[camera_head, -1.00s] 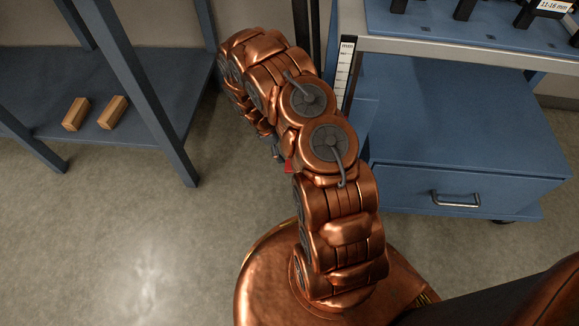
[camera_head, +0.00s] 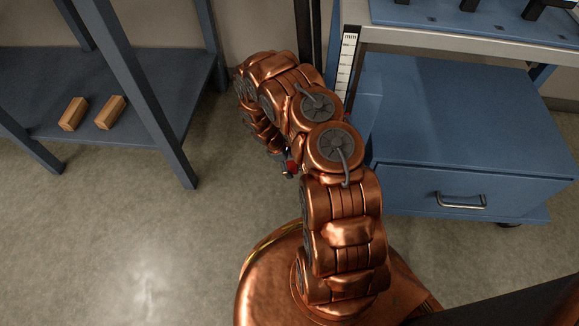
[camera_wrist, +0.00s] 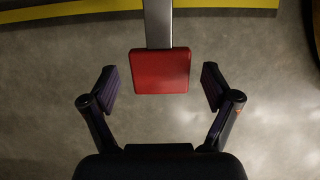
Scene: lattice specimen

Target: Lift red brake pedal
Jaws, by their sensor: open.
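The red brake pedal (camera_wrist: 160,71) is a square red pad at the end of a grey metal arm (camera_wrist: 158,22) in the wrist view. My gripper (camera_wrist: 159,88) is open, with one dark finger on each side of the pad and a visible gap to both. No contact shows between the fingers and the pad. In the head view a small bit of red (camera_head: 291,167) shows beside my copper arm, which hides most of the pedal and the gripper.
A blue cabinet (camera_head: 470,150) with a drawer handle stands right of my arm. A blue shelf (camera_head: 150,125) at left holds two wooden blocks (camera_head: 92,112). A yellow strip (camera_wrist: 70,11) crosses the top of the wrist view. Grey floor (camera_head: 120,240) is clear at lower left.

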